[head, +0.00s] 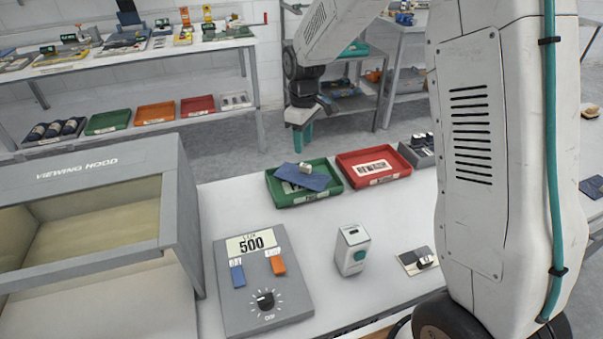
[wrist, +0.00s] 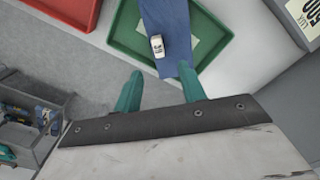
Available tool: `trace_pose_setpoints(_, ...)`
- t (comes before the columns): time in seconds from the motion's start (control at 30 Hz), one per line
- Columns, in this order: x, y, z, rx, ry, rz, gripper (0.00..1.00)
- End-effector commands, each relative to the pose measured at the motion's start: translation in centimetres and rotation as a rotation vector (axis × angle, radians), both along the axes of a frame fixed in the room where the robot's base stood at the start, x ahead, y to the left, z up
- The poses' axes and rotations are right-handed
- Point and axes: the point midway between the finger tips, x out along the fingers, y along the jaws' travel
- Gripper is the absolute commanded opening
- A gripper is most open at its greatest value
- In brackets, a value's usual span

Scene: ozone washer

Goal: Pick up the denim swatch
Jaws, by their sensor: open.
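The blue denim swatch (head: 313,181) lies tilted in the green tray (head: 283,199), with one end over the tray's rim. A small white block (head: 305,168) sits on it. In the wrist view the swatch (wrist: 172,22) runs down from the top edge, and its near end shows close to the right fingertip. The white block (wrist: 157,46) lies on it there. My gripper (wrist: 159,82) is open, with nothing between its teal fingers. In the head view my gripper (head: 302,130) hangs behind the trays, apart from the swatch.
A red tray (head: 374,184) stands right of the green one, with a grey bin (head: 417,154) beyond it. Bare table lies between the trays and the canister.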

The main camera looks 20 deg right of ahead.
Motion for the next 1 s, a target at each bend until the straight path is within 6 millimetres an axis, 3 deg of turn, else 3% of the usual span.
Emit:
trace_pose_setpoints(0.6, -0.2, -0.1, -7.5, 0.0, 0.004, 0.014, 0.41)
trace_pose_setpoints(0.87, -0.2, 0.0, -7.8, 0.0, 0.003, 0.014, 0.41)
trace_pose_setpoints(1.0, -0.2, 0.0, -7.8, 0.0, 0.003, 0.014, 0.08)
